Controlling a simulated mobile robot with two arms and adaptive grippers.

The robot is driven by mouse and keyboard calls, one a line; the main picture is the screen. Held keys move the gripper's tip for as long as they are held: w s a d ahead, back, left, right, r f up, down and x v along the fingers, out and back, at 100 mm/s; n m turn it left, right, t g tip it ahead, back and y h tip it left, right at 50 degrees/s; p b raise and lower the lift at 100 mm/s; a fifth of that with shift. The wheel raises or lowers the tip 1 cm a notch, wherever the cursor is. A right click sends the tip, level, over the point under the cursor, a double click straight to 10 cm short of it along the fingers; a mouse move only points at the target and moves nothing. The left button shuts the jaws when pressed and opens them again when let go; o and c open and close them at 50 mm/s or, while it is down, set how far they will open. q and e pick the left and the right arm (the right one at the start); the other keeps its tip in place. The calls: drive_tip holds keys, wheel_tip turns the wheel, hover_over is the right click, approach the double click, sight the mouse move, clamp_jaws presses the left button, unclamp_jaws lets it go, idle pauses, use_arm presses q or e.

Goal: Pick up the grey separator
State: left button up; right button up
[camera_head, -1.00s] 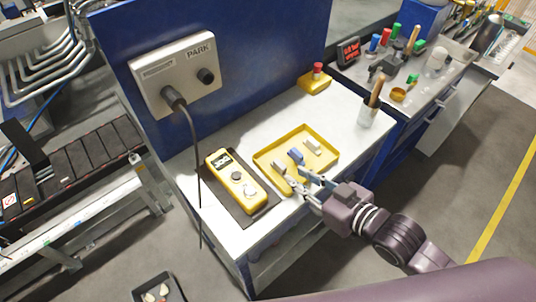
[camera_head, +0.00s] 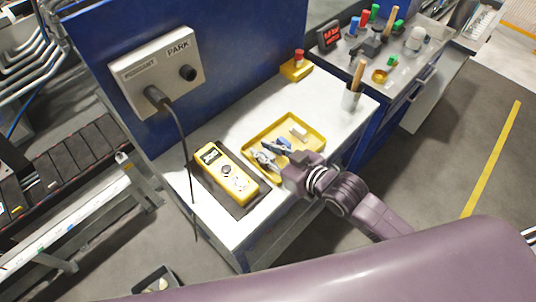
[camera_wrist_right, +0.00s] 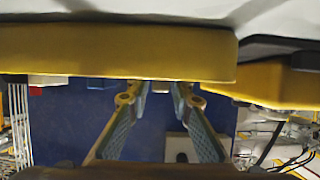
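A yellow tray (camera_head: 313,130) sits on the white bench top. In it lie a pale grey block (camera_head: 299,134) on the right and a blue piece (camera_head: 279,147) in the middle. A second grey piece at the tray's left, seen earlier, is now largely covered by my gripper. I cannot tell which grey piece is the separator. My right gripper (camera_head: 263,161) is over the tray's left part. In the right wrist view its two fingers (camera_wrist_right: 158,92) are apart, with nothing visible between them; the tray's yellow wall (camera_wrist_right: 120,55) crosses above. My left gripper is not in view.
A yellow handheld device (camera_head: 228,173) on a dark mat lies left of the tray. A grey PARK box (camera_head: 157,72) with a hanging cable is behind. A red-topped yellow button box (camera_head: 297,67) and a cup with a tool (camera_head: 351,97) stand farther back.

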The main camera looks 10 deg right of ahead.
drive_tip(key=c, duration=0.5)
clamp_jaws()
